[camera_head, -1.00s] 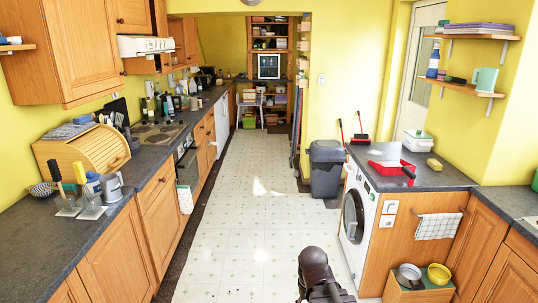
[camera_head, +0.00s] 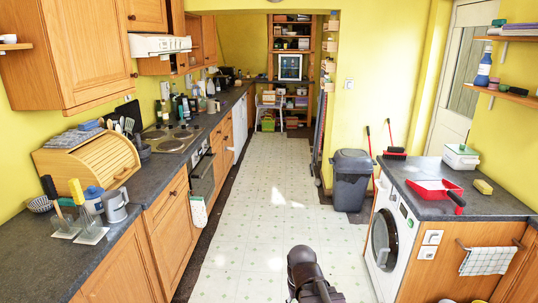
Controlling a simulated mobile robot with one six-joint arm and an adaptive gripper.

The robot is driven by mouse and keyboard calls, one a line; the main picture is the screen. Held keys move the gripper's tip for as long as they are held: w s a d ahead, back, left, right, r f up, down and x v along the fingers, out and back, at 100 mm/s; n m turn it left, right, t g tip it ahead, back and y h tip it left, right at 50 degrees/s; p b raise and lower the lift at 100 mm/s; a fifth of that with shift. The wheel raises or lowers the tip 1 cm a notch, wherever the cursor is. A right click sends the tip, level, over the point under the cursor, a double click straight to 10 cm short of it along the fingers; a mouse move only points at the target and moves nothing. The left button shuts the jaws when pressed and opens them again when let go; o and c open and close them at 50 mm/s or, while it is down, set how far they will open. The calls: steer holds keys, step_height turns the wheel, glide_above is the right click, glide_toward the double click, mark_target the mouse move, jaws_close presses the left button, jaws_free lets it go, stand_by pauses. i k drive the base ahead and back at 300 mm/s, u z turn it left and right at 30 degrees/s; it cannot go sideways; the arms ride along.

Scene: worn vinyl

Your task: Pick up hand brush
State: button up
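I cannot single out a hand brush with certainty. A red dustpan-like tray (camera_head: 432,186) with a red and black handle lies on the right worktop. Two flat, pale-ended tools, one with a black handle (camera_head: 49,187) and one with a yellow handle (camera_head: 76,190), are on the left worktop at the front; I cannot tell whether either is a brush. Two red sticks stand behind the right worktop, one with a dark head (camera_head: 395,152). My dark arm shows at the bottom centre, far from all of these. My gripper's fingers are not visible.
The tiled floor (camera_head: 262,210) is clear down the middle. Cabinets and the left worktop (camera_head: 30,258) line the left side. A grey bin (camera_head: 351,180) and a washing machine (camera_head: 390,240) border the right. A white tub (camera_head: 460,157) and yellow sponge (camera_head: 483,187) are near the red tray.

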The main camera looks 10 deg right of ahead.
mark_target(396, 152)
steer(key=z, duration=0.1)
steer(key=i, duration=1.55)
steer(key=z, duration=0.55)
steer(key=i, duration=0.75)
steer(key=z, duration=0.55)
steer(key=i, duration=0.7)
steer(key=z, duration=0.3)
